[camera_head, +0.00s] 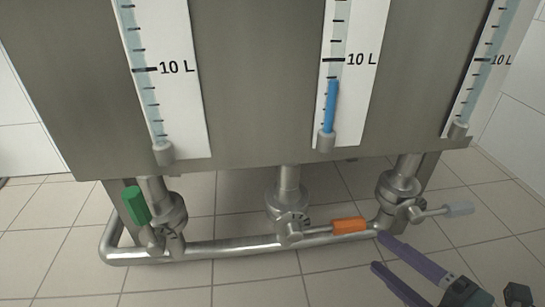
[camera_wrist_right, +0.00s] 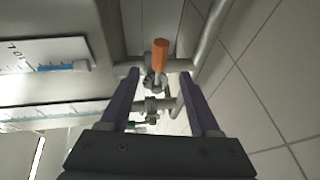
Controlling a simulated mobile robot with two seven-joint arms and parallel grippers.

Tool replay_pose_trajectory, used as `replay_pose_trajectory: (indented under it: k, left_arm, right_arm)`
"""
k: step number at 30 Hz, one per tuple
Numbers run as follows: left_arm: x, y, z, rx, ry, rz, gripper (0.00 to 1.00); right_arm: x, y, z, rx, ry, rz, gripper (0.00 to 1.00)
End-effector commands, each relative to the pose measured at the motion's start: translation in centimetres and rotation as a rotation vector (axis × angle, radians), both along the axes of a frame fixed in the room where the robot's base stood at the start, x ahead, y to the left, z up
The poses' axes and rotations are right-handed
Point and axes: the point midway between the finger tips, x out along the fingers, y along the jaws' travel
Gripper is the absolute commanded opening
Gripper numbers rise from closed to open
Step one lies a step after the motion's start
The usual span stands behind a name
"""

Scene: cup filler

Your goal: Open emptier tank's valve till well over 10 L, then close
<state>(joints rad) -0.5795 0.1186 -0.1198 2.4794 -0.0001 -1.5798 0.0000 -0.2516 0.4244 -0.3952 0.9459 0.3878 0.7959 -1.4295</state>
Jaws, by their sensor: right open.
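Three gauges marked 10 L are on the grey tank front. The middle gauge (camera_head: 354,75) has a bright blue column (camera_head: 330,106) ending below its 10 L mark. The left gauge (camera_head: 182,100) and right gauge (camera_head: 474,70) show only pale tubes in the visible part. The middle valve's orange handle (camera_head: 349,225) lies level, pointing right. The left valve's green handle (camera_head: 136,205) stands up, slightly tilted. The right valve's grey handle (camera_head: 457,209) points right. My right gripper (camera_head: 379,253) is open and empty, just right of the orange handle. In the right wrist view the orange handle (camera_wrist_right: 160,55) appears between and beyond the fingertips.
A steel pipe (camera_head: 240,245) runs low beneath the valves and bends at the left. The tiled floor (camera_head: 255,287) in front is clear. The grey valve handle is close above my right fingers.

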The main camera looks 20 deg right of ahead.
Motion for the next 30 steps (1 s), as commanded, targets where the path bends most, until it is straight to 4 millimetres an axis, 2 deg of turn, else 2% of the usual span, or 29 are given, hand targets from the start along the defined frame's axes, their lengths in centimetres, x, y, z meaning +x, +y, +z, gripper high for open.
replay_pose_trajectory:
  k: [15, 20, 27, 30]
  left_arm:
    - [0.0, -0.1, -4.7, -0.005, 0.001, 0.003, 0.63]
    - [0.0, -0.1, -5.1, -0.002, 0.0, 0.001, 0.63]
    - [0.0, 0.1, -5.0, 0.004, 0.0, -0.003, 0.63]
    - [0.0, 0.1, -5.0, 0.006, 0.0, -0.004, 0.63]
  right_arm:
    - [8.2, 1.4, -1.7, 0.001, -0.002, 0.001, 0.63]
    - [9.2, 1.6, -1.7, 0.001, 0.0, 0.001, 0.63]
    - [9.4, 1.6, -1.6, 0.001, 0.001, 0.001, 0.63]
    - [9.3, 1.6, -1.6, 0.002, 0.001, 0.001, 0.54]
